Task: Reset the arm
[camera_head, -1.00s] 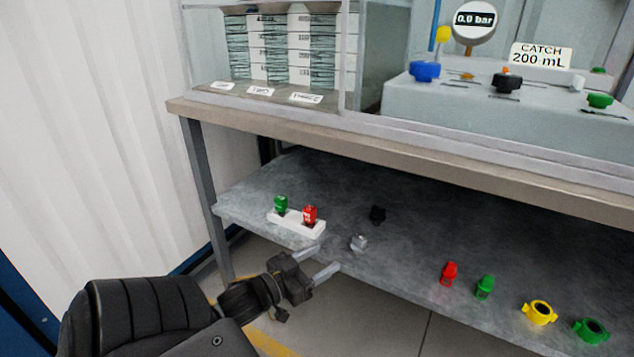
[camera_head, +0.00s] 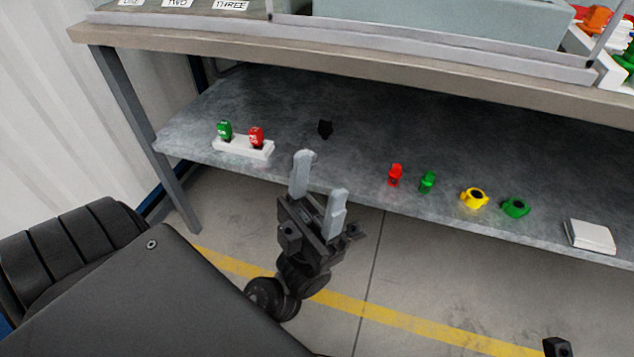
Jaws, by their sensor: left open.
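My left gripper (camera_head: 320,178) is open, with its two pale fingers pointing up and nothing seen between them. It is in front of the front edge of the lower shelf (camera_head: 360,140), and its left finger overlaps the shelf in the picture. My left arm comes in from the lower left. My right gripper is not clearly seen. A small dark part shows at the bottom right edge, and I cannot tell what it is.
The worktop (camera_head: 330,65) overhangs.

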